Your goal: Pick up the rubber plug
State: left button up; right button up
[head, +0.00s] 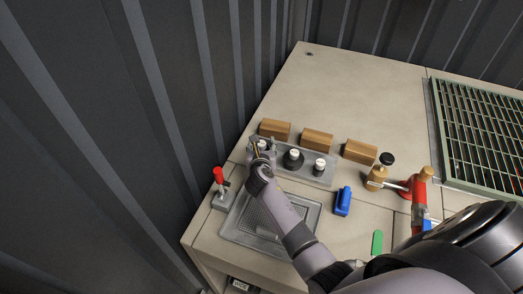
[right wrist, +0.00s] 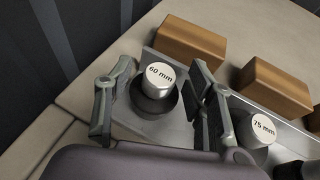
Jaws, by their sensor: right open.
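Three plugs with white tops stand in a row on a grey metal tray (head: 308,177). My right gripper (head: 261,149) is over the left end of the tray and partly hides this plug in the head view. In the right wrist view, the open fingers (right wrist: 160,92) are on either side of the plug, with gaps visible. A plug marked "75 mm" (right wrist: 262,126) stands to its right. The middle plug (head: 294,158) has a wide black base. My left gripper is not in view.
Wooden blocks (head: 317,139) stand in a row behind the tray. A red-handled clamp (head: 219,178) is at the left, near the ribbed wall. A blue object (head: 343,201) and a red-and-brass fitting (head: 417,188) are to the right.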

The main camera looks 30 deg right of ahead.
jog(key=shift+c, duration=0.6)
grip_shut()
